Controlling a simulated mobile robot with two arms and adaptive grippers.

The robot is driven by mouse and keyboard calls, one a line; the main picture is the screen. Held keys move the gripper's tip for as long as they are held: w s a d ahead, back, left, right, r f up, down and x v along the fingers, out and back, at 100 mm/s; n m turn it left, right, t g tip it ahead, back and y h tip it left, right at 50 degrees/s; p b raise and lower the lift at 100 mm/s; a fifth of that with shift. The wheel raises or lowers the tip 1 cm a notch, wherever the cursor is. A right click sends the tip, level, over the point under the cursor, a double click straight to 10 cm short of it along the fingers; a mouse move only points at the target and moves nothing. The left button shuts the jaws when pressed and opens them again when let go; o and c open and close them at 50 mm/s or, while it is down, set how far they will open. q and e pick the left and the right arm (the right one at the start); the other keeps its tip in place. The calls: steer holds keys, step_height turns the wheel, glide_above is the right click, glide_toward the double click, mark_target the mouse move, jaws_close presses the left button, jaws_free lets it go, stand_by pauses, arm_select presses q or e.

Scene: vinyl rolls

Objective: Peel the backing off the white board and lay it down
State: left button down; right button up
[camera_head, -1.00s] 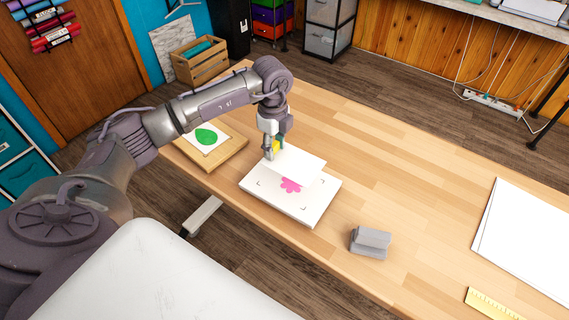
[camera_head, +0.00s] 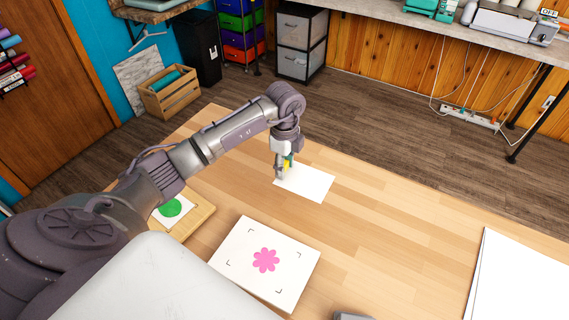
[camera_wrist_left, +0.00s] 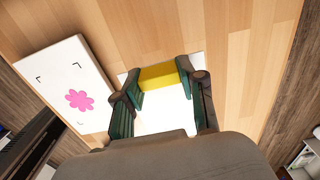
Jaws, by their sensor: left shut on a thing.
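The white board (camera_head: 236,252) lies on the table with a pink flower (camera_head: 265,260) and corner marks showing; it is also at the left of the left wrist view (camera_wrist_left: 50,65). The white backing sheet (camera_head: 312,186) is off the board, farther back on the table, and appears flat at or just above the surface. My left gripper (camera_head: 284,172) is at the sheet's left end, shut on a yellow piece (camera_wrist_left: 157,75) at the edge of the sheet. Whether the sheet touches the table I cannot tell. My right gripper is out of view.
Large white sheets (camera_head: 520,280) lie at the right. A grey block (camera_head: 352,316) is cut off at the bottom edge. The middle of the table (camera_head: 400,240) is clear.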

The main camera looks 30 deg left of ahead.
arm_select(q)
step_height(320, 180, down, 2)
steer(key=shift+w+a+b, duration=0.1)
steer(key=shift+b, duration=0.4)
step_height(320, 180, down, 3)
steer(key=shift+f+b, duration=0.2)
steer(key=shift+b, duration=0.9)
steer(key=shift+f+b, duration=0.35)
steer(key=shift+f, duration=0.55)
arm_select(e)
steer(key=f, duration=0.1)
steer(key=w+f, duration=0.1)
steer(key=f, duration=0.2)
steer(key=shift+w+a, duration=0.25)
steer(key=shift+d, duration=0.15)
arm_select(q)
steer(key=shift+f, duration=0.1)
